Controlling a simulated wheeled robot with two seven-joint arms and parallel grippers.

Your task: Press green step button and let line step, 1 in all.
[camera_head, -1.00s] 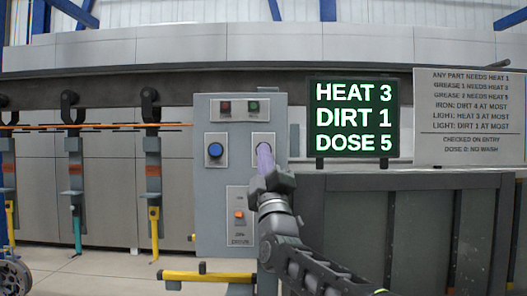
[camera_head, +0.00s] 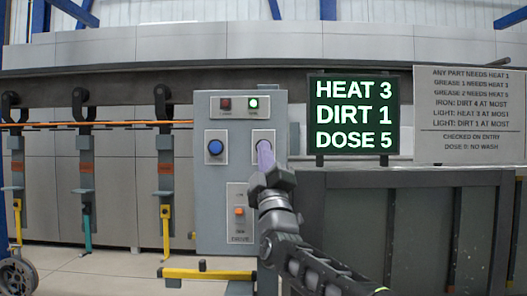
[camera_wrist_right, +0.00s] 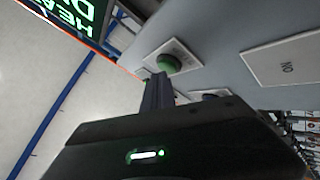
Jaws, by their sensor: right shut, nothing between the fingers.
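The green step button (camera_wrist_right: 168,62) is a round domed button on a pale plate in the right wrist view. In the head view it is mostly hidden behind my right gripper (camera_head: 265,157), which points at its plate on the grey control panel (camera_head: 240,112). My right gripper is shut and empty. In the right wrist view its fingertips (camera_wrist_right: 157,92) are right beside the button; I cannot tell whether they touch it. The green lamp (camera_head: 253,104) at the panel's top is lit. The line's hooks (camera_head: 162,105) carry hanging parts left of the panel. My left gripper is not in view.
A blue button (camera_head: 215,147) and an orange switch (camera_head: 239,212) are on the same panel. A display (camera_head: 352,115) reads HEAT 3, DIRT 1, DOSE 5. A rule board (camera_head: 470,115) stands at the right. A yellow bar (camera_head: 210,273) sticks out below the panel.

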